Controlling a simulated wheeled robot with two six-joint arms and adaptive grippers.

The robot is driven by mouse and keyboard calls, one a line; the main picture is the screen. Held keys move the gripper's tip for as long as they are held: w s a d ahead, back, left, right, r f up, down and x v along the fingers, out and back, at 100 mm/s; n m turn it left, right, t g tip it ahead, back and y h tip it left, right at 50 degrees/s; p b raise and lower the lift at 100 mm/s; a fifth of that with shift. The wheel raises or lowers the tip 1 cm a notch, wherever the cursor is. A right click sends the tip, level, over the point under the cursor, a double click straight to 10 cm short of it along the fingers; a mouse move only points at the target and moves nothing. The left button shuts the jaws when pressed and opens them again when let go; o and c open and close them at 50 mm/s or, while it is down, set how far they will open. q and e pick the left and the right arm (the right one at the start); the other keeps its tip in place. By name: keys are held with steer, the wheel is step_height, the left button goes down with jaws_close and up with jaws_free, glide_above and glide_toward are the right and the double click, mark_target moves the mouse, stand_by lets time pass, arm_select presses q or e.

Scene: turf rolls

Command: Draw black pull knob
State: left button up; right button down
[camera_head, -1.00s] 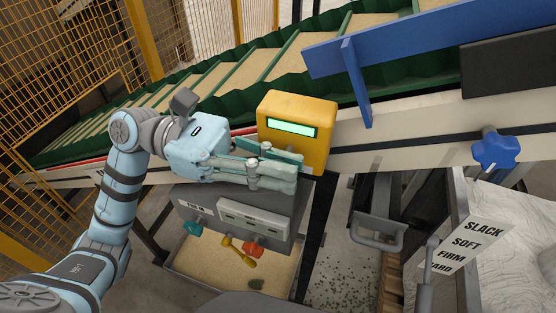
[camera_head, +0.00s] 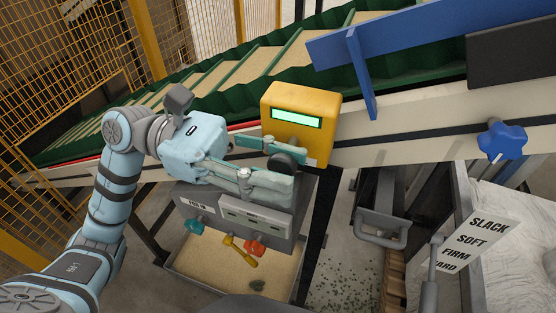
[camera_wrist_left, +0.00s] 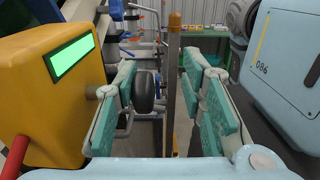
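My right gripper is not in view.
A grey control box (camera_head: 235,213) with teal, yellow and red knobs hangs below the gripper. A green-walled conveyor (camera_head: 215,85) runs behind it. A blue star knob (camera_head: 501,141) and a slack-to-hard sign (camera_head: 478,240) stand at the right. A yellow mesh fence (camera_head: 50,60) is at the left.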

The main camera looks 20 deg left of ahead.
arm_select(q)
steer(key=shift+w, duration=0.1)
steer(key=shift+w+a+f, duration=0.1)
steer(key=shift+a, duration=0.3)
steer(key=a, duration=1.1)
steer(key=shift+w, duration=0.2)
steer(key=shift+a, duration=0.15)
